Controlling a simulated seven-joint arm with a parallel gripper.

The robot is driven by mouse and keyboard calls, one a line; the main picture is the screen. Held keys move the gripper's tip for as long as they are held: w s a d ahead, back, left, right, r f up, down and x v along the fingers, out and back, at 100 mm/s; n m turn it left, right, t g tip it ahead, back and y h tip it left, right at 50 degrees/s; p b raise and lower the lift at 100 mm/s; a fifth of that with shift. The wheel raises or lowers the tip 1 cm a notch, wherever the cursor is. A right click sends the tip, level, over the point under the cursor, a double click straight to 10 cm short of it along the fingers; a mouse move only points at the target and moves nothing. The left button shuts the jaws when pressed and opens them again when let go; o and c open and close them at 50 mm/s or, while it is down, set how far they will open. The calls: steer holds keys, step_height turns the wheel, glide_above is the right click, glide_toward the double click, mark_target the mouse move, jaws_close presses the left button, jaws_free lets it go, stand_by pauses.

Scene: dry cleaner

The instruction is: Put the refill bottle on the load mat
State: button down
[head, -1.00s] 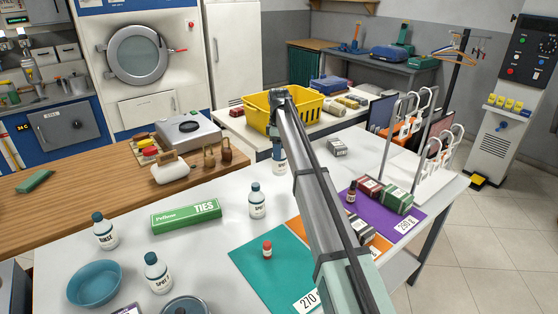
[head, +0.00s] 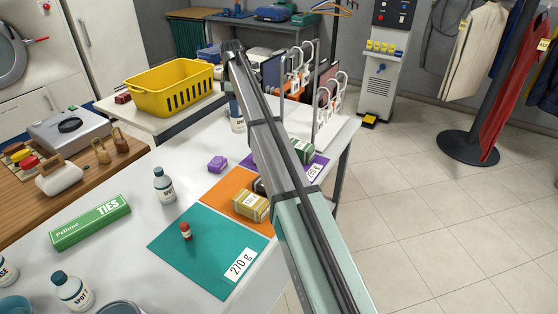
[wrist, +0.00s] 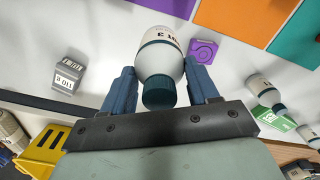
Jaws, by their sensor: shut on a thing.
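My gripper (wrist: 160,80) is shut on a white bottle (wrist: 164,48) with a dark teal cap, its two blue fingers on either side. The label is partly cut off and ends in "T 3"; I cannot read the word refill on it. In the head view this bottle (head: 237,118) shows beyond my arm, right of the yellow basket; its height above the table is unclear. Three mats lie together: teal (head: 200,268) marked 270 g, orange (head: 223,188), and purple (head: 317,160), partly behind my arm. No mat is labelled as the load mat.
A small red-capped bottle (head: 185,231) stands on the teal mat and a yellow box (head: 250,205) on the orange one. A purple block (head: 217,164), another white bottle (head: 165,186) and a green TIES box (head: 90,222) are on the table. A wire rack (head: 325,105) stands behind.

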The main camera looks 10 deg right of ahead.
steer(key=s+d+m, duration=0.1)
steer(key=s+d, duration=1.1)
steer(key=d, duration=0.4)
steer(key=shift+s+f+n, duration=0.65)
steer(key=shift+s+n, duration=1.65)
steer(key=shift+s, duration=0.45)
step_height(320, 180, down, 10)
steer(key=shift+a, duration=0.15)
steer(key=shift+c, duration=1.4)
jaws_free()
